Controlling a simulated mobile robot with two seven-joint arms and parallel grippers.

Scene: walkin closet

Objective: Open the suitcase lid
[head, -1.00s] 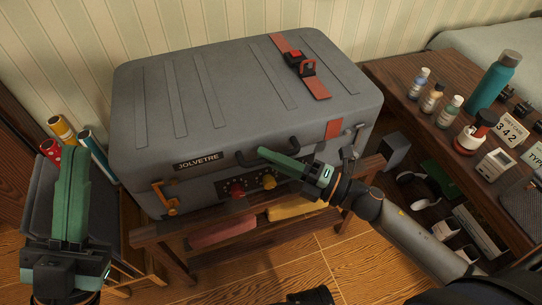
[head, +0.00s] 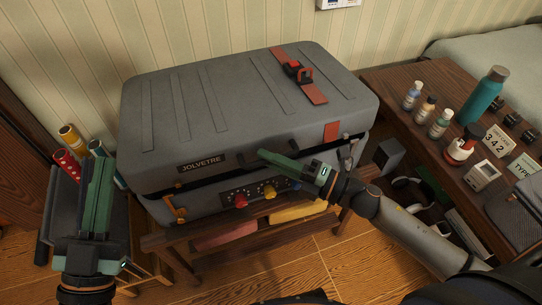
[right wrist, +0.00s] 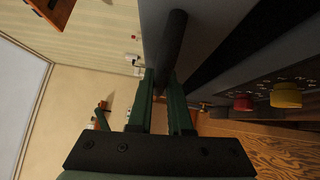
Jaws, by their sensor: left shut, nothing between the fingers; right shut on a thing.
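The large grey suitcase stands on a wooden rack, its lid (head: 240,105) uppermost with a JOLVETRE label. A narrow dark gap shows between the lid and the suitcase base (head: 212,207), so the lid is slightly raised at the front. My right gripper (head: 268,156) is at the lid's front edge, shut on the dark handle (right wrist: 174,40), which runs between its fingers in the right wrist view. My left gripper (head: 99,165) is shut and empty, pointing up left of the suitcase.
Red (head: 240,201) and yellow (head: 270,192) knobs sit on the base's front. An orange latch (head: 174,210) hangs at the front left. A wooden table (head: 402,121) with bottles stands close on the right. Rolled tubes (head: 68,161) stand at left; the wall is behind.

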